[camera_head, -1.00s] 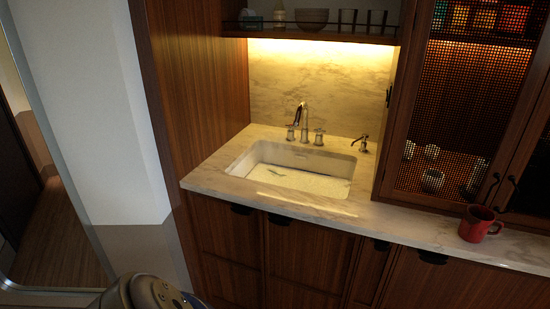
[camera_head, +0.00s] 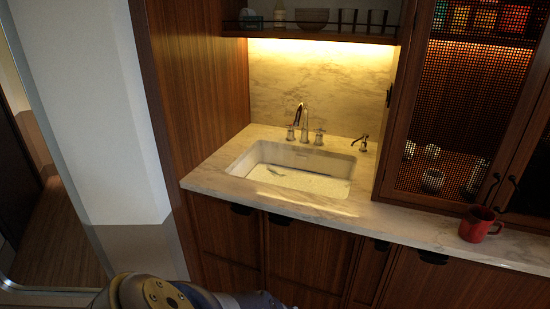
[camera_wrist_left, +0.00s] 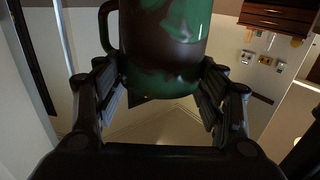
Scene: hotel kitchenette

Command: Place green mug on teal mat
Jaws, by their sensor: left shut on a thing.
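A green mug (camera_wrist_left: 178,48) with dark brown patches and a dark handle on its left side fills the upper middle of the left wrist view. My left gripper (camera_wrist_left: 160,88) is shut on it, with one finger on each side of its body. The mug's top is cut off by the frame edge. In the head view the left gripper and the green mug are out of sight; only part of my arm shows at the bottom. My right gripper is in neither view. No teal mat is in view.
A marble counter (camera_head: 395,222) holds a sink (camera_head: 290,178) with a faucet (camera_head: 301,118). A red mug (camera_head: 480,224) stands on the counter at the right. A mesh-door cabinet (camera_head: 455,110) rises behind it. The counter front between sink and red mug is clear.

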